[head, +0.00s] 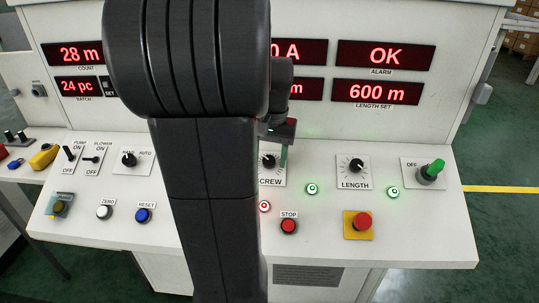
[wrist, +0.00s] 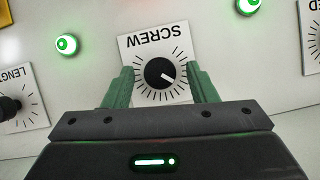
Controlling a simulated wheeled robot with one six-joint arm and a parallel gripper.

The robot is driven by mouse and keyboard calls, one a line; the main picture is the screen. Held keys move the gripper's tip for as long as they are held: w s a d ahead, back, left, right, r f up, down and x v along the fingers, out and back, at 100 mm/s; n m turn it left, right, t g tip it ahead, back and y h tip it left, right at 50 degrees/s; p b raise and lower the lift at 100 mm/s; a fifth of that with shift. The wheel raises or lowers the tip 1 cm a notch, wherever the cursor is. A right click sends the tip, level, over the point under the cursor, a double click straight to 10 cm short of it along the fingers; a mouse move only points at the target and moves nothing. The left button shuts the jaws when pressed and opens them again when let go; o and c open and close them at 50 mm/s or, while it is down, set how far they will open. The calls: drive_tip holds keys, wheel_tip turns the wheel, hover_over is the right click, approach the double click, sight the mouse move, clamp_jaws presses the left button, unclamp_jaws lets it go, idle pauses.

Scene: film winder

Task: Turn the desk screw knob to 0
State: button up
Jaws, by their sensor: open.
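The screw knob is a round black dial with a white pointer line, on a white plate marked SCREW with tick marks around it. In the wrist view the knob (wrist: 161,73) sits between the two green fingers of my gripper (wrist: 161,82), with a gap on each side. The gripper is open. In that view the plate appears upside down and the pointer line points to the lower right. In the head view the knob (head: 268,161) is partly visible beside my arm, which hides the left part of the plate. No digits are legible around the dial.
The LENGTH knob (head: 356,166) is to the right, with a green-lit button (head: 312,188) between. Below are a red-lit button (head: 264,206), the STOP button (head: 289,226) and a red mushroom button (head: 362,221) on yellow. A green switch (head: 432,170) stands far right. Displays line the upright panel.

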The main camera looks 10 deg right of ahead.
drive_tip(key=shift+c, duration=0.2)
drive_tip(key=c, duration=0.9)
drive_tip(key=shift+c, duration=0.2)
drive_tip(key=shift+n, duration=0.3)
drive_tip(key=n+h, duration=0.1)
drive_tip(key=n, duration=0.2)
drive_tip(key=shift+a+h+p, duration=0.25)
drive_tip(key=shift+h+p, duration=0.1)
drive_tip(key=shift+h, duration=0.05)
drive_tip(key=n+h, duration=0.2)
drive_tip(key=n, duration=0.2)
drive_tip(key=shift+a, duration=0.15)
drive_tip(key=n+h, duration=0.1)
drive_tip(key=n, duration=0.1)
drive_tip(key=n+b, duration=0.1)
drive_tip(key=n, duration=0.1)
drive_tip(key=shift+a+f+n+t+h, duration=0.15)
drive_tip(key=shift+n+t+h, duration=0.15)
drive_tip(key=shift+t+h, duration=0.1)
drive_tip(key=shift+s+n+t+h+b, duration=0.15)
drive_tip(key=shift+n+t+h+b, duration=0.35)
drive_tip(key=shift+n, duration=1.3)
